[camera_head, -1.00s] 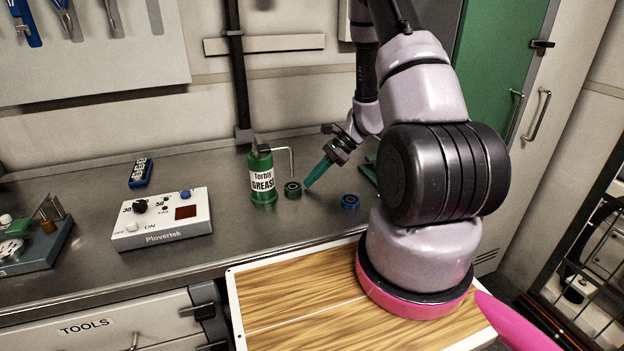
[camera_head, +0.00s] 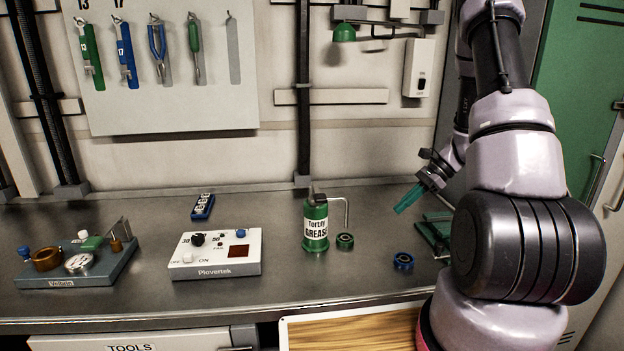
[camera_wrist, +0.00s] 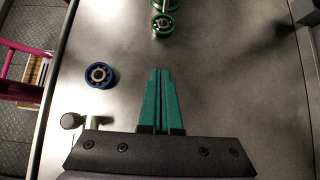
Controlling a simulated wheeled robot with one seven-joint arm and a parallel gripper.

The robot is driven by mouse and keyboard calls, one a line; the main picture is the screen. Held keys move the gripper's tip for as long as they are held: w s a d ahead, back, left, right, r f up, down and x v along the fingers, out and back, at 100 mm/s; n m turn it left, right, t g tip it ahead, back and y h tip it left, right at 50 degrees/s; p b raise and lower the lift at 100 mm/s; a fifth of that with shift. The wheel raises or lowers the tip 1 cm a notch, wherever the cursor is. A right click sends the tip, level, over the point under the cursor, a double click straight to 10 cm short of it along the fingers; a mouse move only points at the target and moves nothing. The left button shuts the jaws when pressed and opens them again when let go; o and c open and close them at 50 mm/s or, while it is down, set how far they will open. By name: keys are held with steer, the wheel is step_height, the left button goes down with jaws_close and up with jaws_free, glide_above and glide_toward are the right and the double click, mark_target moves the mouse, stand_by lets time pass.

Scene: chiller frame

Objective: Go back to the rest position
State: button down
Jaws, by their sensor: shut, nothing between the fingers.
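My gripper (camera_head: 408,198) has teal fingers pressed together with nothing between them. It is above the steel bench, at the right of the grease can in the head view. In the wrist view my gripper (camera_wrist: 160,75) points toward the green bearing, well apart from it. My arm reaches in from the right side of the head view.
A green grease can (camera_head: 315,225), a green bearing (camera_head: 345,242) and a blue bearing (camera_head: 404,261) stand on the bench (camera_head: 280,290). A white Plovertek box (camera_head: 215,254) and a blue-grey fixture (camera_head: 80,270) are left. A green object (camera_head: 434,232) lies near my arm.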

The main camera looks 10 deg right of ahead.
steer(key=s+a+r+n+t+h, duration=0.1)
steer(key=s+a+r+n+h, duration=0.15)
steer(key=r, duration=0.55)
steer(key=s+a+r+n+t+h, duration=0.1)
steer(key=s+a+r+n, duration=0.3)
steer(key=r, duration=0.5)
steer(key=s+a+r+n+t+h, duration=0.1)
steer(key=s+a+r+n, duration=0.2)
steer(key=r, duration=0.5)
steer(key=s+a+r+n+t+h, duration=0.1)
steer(key=s+r+n+t+h, duration=0.1)
steer(key=s+r+n+t, duration=0.2)
steer(key=s+r, duration=0.2)
steer(key=s, duration=0.2)
steer(key=shift+s+r, duration=0.25)
steer(key=shift+s, duration=0.1)
